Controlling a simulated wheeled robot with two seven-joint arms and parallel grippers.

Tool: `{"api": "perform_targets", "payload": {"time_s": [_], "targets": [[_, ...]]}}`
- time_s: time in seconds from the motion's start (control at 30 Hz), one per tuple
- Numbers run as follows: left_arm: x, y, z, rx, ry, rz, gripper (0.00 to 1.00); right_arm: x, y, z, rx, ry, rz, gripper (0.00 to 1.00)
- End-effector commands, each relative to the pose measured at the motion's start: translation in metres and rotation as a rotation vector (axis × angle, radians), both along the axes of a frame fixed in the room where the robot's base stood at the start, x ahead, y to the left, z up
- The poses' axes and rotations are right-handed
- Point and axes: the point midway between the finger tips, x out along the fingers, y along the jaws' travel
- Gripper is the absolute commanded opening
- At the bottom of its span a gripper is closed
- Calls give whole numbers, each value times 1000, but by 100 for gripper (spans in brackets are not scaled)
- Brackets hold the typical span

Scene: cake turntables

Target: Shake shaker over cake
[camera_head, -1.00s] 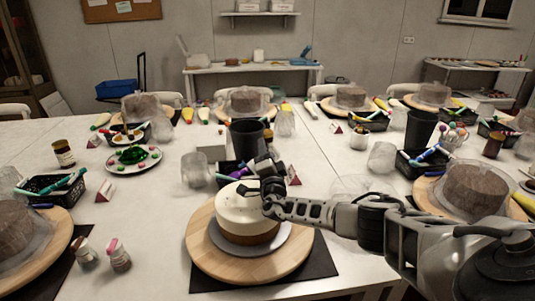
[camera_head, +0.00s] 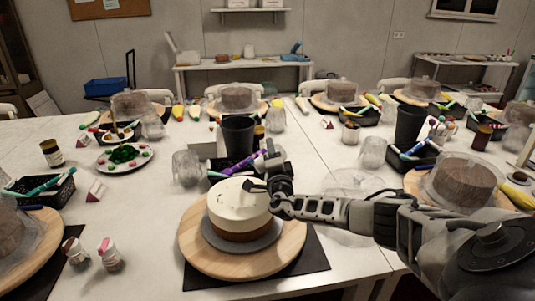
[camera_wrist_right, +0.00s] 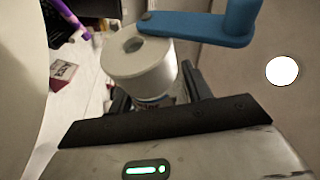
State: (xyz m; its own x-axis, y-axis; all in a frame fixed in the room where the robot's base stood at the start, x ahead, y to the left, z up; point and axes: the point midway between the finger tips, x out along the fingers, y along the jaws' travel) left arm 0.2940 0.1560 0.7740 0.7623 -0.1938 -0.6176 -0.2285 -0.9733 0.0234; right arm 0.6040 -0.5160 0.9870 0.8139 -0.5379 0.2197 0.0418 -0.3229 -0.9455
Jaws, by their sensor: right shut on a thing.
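A white-topped cake (camera_head: 236,208) with a brown lower band stands on a grey board on the round wooden turntable (camera_head: 200,249). My right gripper (camera_head: 257,186) is over the right part of the cake top in the head view. In the right wrist view it is shut on a shaker (camera_wrist_right: 140,65) with a wide white top and a printed label, held between the dark fingers. The top has a round dark opening or recess. The shaker cannot be made out in the head view. My left gripper is not in view.
Two small bottles (camera_head: 110,256) stand left of the turntable. A dark cup (camera_head: 239,137) and a clear glass (camera_head: 187,168) stand behind it. A plate with green decoration (camera_head: 124,157) lies further left.

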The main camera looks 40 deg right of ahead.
Motion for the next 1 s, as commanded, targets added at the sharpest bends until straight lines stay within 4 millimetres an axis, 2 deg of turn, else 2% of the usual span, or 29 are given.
{"api": "perform_targets", "payload": {"time_s": [0.23,0.47,0.6,0.73,1.0], "targets": [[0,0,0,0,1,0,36,1,2,6,-76,17,-1,21],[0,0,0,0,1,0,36,1,2,6,-81,18,0,21],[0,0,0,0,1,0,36,-1,-6,10,-81,18,-1,21],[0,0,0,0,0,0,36,1,3,5,-79,19,1,21],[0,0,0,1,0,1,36,2,4,11,-154,36,-1,21]]}}
